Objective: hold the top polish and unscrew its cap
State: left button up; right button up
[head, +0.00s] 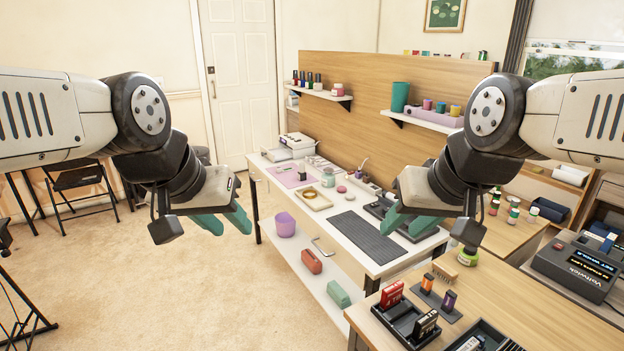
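Several small polish bottles with dark caps (309,79) stand upright in a row on the left wall shelf. More small bottles (513,215) stand on the wooden desk at the right, and a green one (468,257) stands near the wooden table's back edge, partly hidden by my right arm. I cannot tell which is the top polish; labels are too small to read. My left gripper (223,222) is open and empty, in the air left of the white desk. My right gripper (405,226) is open and empty, in front of the white desk's right part. Both are apart from any bottle.
A black device (578,267) sits at right.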

aim_at(302, 177)
jog(key=i+j, duration=0.6)
jog(key=i+j+z, duration=0.15)
jog(key=i+j, duration=0.25)
jog(key=j, duration=0.15)
jog(key=i+j+z, duration=0.1)
jog(key=i, duration=0.35)
jog(key=i+j+z, duration=0.1)
jog(key=i, duration=0.3)
jog(key=i+j+z, duration=0.1)
jog(key=i, duration=0.35)
jog(key=j, duration=0.1)
